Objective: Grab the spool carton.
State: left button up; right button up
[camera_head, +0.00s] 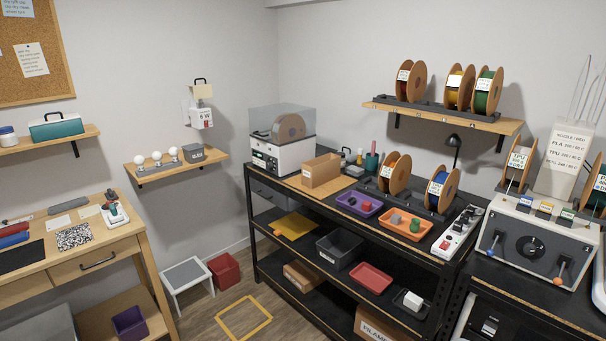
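An open brown cardboard carton (322,172) stands on the top of the black workbench, on a tan mat in front of the white spool dryer box. A larger brown carton with printed lettering starting "FILAM" (376,327) is on the bottom level, cut off by the lower edge of the picture. A small brown carton (302,276) is on a lower shelf of the same bench. No label on the other two cartons is readable, so I cannot tell for certain which is the spool carton. Neither of my grippers is in view.
Right of the open carton on the black bench (262,205) are spools, a purple tray (346,206), an orange tray (397,230) and a power strip (458,234). A step stool (187,274) and red bin (224,270) stand left. Floor is clear around the yellow square (244,318).

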aim_at(316, 172)
jog(key=u, duration=1.15)
jog(key=i, duration=2.7)
jog(key=z, duration=0.95)
